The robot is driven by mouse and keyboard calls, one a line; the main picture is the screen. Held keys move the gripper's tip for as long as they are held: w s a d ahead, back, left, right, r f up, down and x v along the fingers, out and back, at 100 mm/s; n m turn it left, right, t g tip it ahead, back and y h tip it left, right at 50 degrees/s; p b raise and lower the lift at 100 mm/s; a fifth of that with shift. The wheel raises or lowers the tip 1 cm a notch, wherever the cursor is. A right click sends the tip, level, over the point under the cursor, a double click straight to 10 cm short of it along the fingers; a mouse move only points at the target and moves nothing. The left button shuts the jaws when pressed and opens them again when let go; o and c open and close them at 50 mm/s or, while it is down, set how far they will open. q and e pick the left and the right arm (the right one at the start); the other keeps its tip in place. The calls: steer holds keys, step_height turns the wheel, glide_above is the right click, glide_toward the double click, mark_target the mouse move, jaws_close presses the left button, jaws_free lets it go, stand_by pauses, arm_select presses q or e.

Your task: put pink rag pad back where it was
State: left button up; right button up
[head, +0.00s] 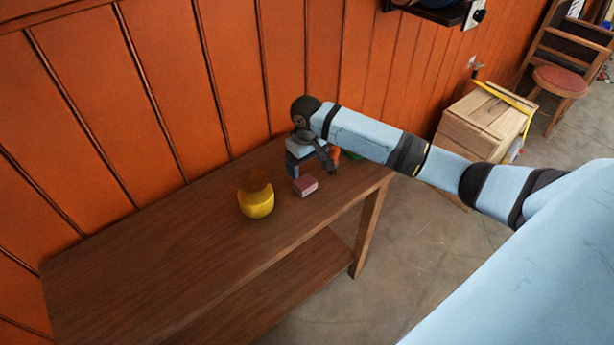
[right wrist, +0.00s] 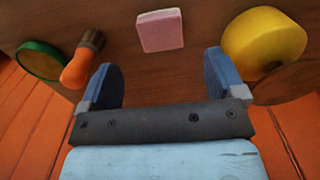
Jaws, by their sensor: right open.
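The pink rag pad (head: 305,185) is a small pink block lying on the wooden table in the head view. In the right wrist view the pink rag pad (right wrist: 160,30) lies beyond the fingertips, roughly centred between them and apart from them. My right gripper (right wrist: 162,72) is open and empty, its two blue fingers spread. In the head view my right gripper (head: 296,168) is over the table near the wall, just behind the pad, partly hidden by its own wrist. My left gripper is in neither view.
A yellow round object (head: 256,200) stands left of the pad on the table (head: 150,255). An orange-ended object (right wrist: 76,70) and a green-rimmed disc (right wrist: 38,60) lie on the other side. An orange plank wall (head: 160,80) runs behind. The table's left part is clear.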

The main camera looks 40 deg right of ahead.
step_height(320, 180, up, 4)
steer(key=shift+f, duration=0.15)
stand_by(0.5)
steer(key=s+a+f+n+t+y, duration=0.1)
steer(key=s+a+f, duration=0.2)
steer(key=s+a, duration=0.4)
steer(key=s+a+f+n+t+y, duration=0.1)
steer(key=s+a+f, duration=0.4)
steer(key=s, duration=0.4)
steer(key=s+d+r+m+t+h, duration=0.1)
steer(key=s+r, duration=0.2)
steer(key=s, duration=0.5)
steer(key=s+r+t+h, duration=0.1)
steer(key=s+r, duration=0.1)
steer(key=s, duration=0.6)
steer(key=w+a+f+n+t+y+p, duration=0.1)
steer(key=w+a+f+t+y+p, duration=0.2)
steer(key=f, duration=0.6)
steer(key=shift+w+a+t+p, duration=0.65)
steer(key=shift+w+a+t, duration=0.75)
steer(key=shift+t, duration=0.5)
